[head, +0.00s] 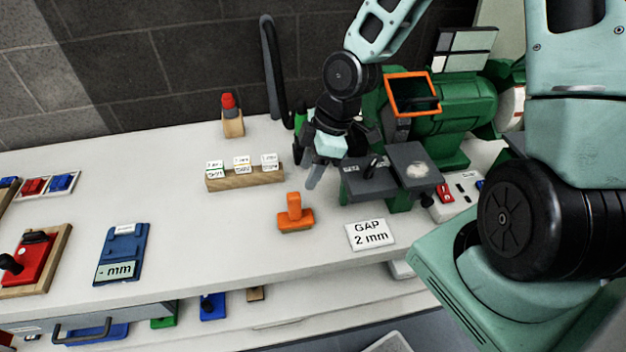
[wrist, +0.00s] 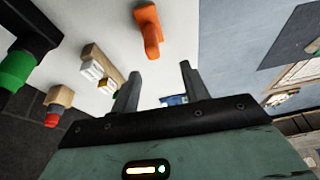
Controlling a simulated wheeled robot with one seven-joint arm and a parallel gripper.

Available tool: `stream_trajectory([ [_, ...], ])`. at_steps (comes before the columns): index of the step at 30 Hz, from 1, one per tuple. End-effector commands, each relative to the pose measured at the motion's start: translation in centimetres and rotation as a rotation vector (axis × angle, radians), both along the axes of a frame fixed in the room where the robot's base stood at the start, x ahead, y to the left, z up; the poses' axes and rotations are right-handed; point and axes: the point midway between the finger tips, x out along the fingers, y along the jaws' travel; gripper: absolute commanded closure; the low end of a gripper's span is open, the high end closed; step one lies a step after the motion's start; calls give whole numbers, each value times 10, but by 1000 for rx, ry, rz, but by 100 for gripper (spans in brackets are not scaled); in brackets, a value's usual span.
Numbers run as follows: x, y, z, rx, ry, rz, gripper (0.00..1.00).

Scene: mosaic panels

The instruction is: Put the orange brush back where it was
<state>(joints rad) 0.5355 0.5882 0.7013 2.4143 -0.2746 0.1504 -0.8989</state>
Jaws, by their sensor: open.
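The orange brush (head: 295,215) stands on the white bench, with an upright handle on a flat orange base. It also shows in the wrist view (wrist: 150,32), beyond my fingertips and apart from them. My gripper (head: 318,172) is above the bench, behind and slightly right of the brush in the head view. In the wrist view its two fingers (wrist: 160,82) are spread with nothing between them. I cannot tell from the frames which spot the brush was in before.
A white "GAP 2 mm" card (head: 370,234) lies right of the brush. A green bench grinder (head: 440,120) stands behind. A wooden card holder (head: 245,179) and a red-capped marker block (head: 232,122) are left. A blue gauge (head: 122,250) lies farther left; bench between is clear.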

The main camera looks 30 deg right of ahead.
Motion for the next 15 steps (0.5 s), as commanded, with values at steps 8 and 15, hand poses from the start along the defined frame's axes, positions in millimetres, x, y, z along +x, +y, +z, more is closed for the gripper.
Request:
stream_trajectory([
  [8,-66,50,55,-198,117,-186,55],
  [15,-136,82,106,-257,157,-414,55],
])
